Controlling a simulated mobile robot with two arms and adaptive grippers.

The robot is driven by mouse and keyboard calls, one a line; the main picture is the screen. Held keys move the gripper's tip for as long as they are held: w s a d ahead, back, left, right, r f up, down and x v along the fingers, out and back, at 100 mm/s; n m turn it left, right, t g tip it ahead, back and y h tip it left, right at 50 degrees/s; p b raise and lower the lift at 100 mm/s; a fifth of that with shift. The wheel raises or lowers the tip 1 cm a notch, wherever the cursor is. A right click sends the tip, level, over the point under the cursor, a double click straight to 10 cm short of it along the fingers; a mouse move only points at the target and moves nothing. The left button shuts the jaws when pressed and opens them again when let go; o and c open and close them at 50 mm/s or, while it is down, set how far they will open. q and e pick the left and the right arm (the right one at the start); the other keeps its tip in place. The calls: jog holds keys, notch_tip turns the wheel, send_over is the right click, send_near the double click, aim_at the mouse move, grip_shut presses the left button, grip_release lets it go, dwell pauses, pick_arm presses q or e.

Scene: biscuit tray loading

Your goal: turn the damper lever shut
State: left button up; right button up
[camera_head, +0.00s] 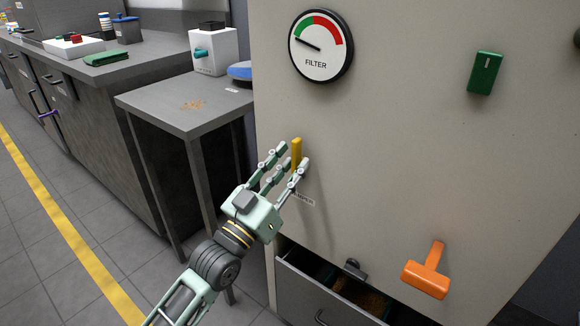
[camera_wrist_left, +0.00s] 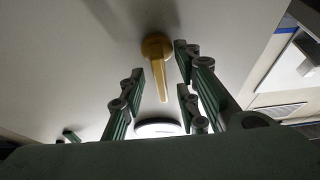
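The damper lever is a yellow bar (camera_head: 297,150) on the pale front panel of the cabinet, standing roughly upright in the head view. In the left wrist view the yellow lever (camera_wrist_left: 158,72) hangs from a round hub. My left gripper (camera_head: 285,160) is at the lever, with its fingers apart on both sides of it. In the left wrist view my left gripper (camera_wrist_left: 158,92) is open; the right-hand fingers are near the lever and a wider gap lies on the left. A label below the lever is partly hidden by the fingers. My right gripper is not in view.
The cabinet also carries a round FILTER gauge (camera_head: 321,46), a green switch (camera_head: 485,73) and an orange T-shaped handle (camera_head: 428,271). A drawer (camera_head: 322,302) stands open below. A grey side table (camera_head: 180,105) stands left of the cabinet.

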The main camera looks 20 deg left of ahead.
pick_arm(q)
jog(key=shift+c, duration=0.5)
grip_shut()
